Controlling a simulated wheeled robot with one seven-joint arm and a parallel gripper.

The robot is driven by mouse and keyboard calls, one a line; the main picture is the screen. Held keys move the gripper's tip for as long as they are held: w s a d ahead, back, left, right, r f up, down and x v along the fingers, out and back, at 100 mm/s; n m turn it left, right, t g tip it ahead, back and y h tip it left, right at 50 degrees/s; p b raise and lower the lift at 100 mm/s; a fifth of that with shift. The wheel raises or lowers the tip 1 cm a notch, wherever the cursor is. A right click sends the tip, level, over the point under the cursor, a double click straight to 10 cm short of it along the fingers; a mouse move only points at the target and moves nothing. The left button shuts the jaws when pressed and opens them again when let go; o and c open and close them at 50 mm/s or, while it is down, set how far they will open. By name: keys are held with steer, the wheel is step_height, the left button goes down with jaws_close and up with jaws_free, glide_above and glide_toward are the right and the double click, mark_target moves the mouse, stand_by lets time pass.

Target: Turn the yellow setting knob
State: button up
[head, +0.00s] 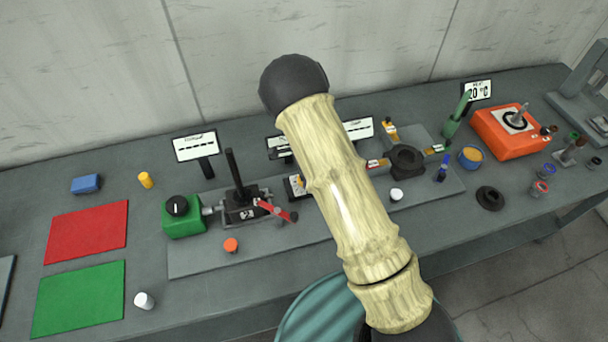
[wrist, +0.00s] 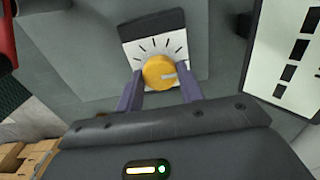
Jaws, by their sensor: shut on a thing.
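The yellow setting knob (wrist: 157,69) sits on a white dial plate (wrist: 173,44) with black tick marks in the wrist view. A pale pointer mark on the knob faces right. My gripper (wrist: 161,80) is shut on the knob, with one purple finger on its left side and one on its right. In the head view my arm covers the gripper. The dial's small dark-and-white panel (head: 295,188) shows only in part at the arm's left edge there.
A display board with black bars (wrist: 287,50) stands close on the right in the wrist view. A black round fixture (head: 407,160) and orange device (head: 497,143) are to the right.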

steer(key=shift+w+r, duration=0.1)
steer(key=o, duration=1)
step_height(320, 180, up, 17)
steer(key=b, duration=0.3)
steer(key=shift+r, duration=0.15)
